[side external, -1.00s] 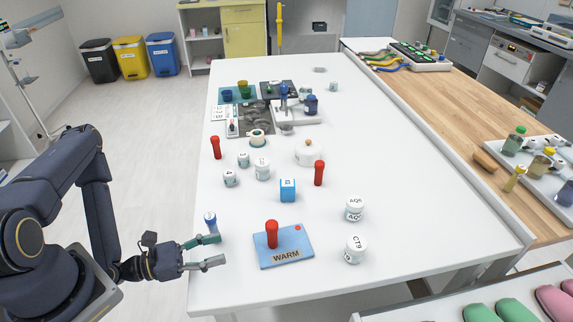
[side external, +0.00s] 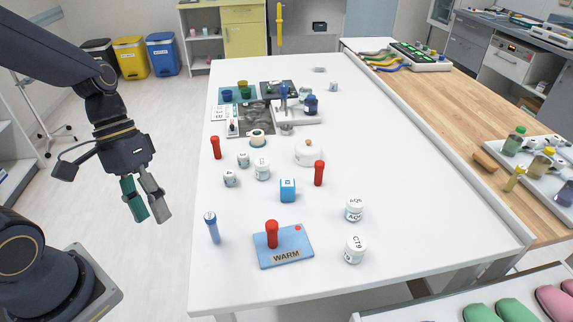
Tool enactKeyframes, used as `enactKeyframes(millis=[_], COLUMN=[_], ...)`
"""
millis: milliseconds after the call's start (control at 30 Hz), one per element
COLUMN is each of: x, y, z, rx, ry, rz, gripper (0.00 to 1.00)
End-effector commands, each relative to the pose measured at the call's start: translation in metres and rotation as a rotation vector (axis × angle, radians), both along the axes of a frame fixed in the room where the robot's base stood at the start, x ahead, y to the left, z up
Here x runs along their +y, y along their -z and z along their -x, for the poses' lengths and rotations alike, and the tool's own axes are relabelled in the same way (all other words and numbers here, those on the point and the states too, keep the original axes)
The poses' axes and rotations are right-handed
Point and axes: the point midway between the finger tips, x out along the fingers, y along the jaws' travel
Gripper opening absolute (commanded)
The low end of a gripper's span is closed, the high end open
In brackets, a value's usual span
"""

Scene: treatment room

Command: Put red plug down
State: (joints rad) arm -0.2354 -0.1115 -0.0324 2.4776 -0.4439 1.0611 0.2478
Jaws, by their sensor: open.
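A red plug (side external: 272,234) stands upright on the blue WARM pad (side external: 300,240) at the near part of the white table. A second red plug (side external: 319,173) stands on the table right of the blue cube. A third red plug (side external: 215,147) stands near the table's left edge. My gripper (side external: 149,219) is open and empty. It hangs pointing down, left of the table's left edge and apart from every plug.
A blue plug (side external: 212,228) stands near the left edge. White jars (side external: 355,249) stand right of the pad; a blue cube (side external: 288,189), small jars (side external: 243,160) and a round white pot (side external: 309,152) stand farther back. The table's right side is largely clear.

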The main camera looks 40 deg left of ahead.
Motion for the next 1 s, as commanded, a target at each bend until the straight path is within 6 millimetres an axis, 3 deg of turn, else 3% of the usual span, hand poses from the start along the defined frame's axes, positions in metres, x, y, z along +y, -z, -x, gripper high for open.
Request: enactKeyframes(millis=[200,400,800,1000], x=[0.03,0.042,0.045,0.045], y=[-0.061,-0.098,-0.103,-0.103], z=[-0.012,-0.016,-0.016,-0.016], rx=[-0.427,-0.647,-0.679,-0.678], ry=[0.112,0.124,0.124,0.124], rz=[-0.319,-0.438,-0.456,-0.456], gripper=[0.49,0.49,0.49,0.55])
